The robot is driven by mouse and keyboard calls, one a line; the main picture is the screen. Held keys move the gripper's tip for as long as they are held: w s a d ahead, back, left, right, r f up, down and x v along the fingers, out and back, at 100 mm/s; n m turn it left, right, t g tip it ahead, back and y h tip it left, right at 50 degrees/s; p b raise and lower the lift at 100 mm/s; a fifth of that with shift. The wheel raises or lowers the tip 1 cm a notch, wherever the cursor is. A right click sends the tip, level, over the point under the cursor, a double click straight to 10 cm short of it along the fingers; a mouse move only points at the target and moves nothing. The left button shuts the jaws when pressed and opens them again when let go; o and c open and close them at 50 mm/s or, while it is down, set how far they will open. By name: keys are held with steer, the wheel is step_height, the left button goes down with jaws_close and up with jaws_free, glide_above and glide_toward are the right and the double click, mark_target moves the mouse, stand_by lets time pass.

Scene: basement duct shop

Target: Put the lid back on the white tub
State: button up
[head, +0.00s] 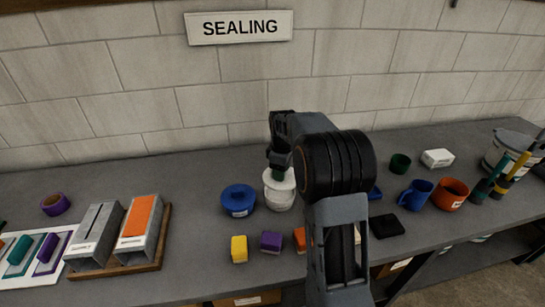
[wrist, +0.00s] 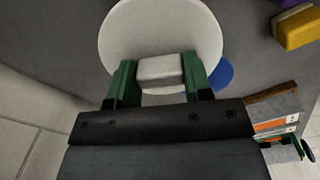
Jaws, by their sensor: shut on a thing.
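The white tub (head: 279,202) stands on the bench below my arm in the head view. Its round white lid (wrist: 160,25) has a block-shaped knob (wrist: 160,70) and fills the upper middle of the wrist view. My gripper (wrist: 160,80) has green fingers closed on both sides of this knob. In the head view my gripper (head: 278,174) is over the tub, and the lid (head: 270,181) is at the tub's top. I cannot tell whether the lid is seated on the rim or just above it. My arm hides part of the tub's right side.
A blue lidded tub (head: 238,201) stands close on the left. Yellow (head: 239,249) and purple (head: 271,241) blocks lie in front. A blue mug (head: 416,194) and an orange pot (head: 450,194) stand right.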

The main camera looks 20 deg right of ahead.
steer(key=shift+w+f, duration=0.1)
steer(key=shift+w, duration=0.35)
steer(key=shift+f+b, duration=2.35)
steer(key=shift+f, duration=0.7)
steer(key=shift+s+f, duration=0.1)
steer(key=shift+f, duration=0.05)
stand_by(0.4)
steer(key=o, duration=1)
steer(key=shift+c, duration=0.2)
steer(key=shift+o, duration=0.4)
steer(key=o, duration=0.4)
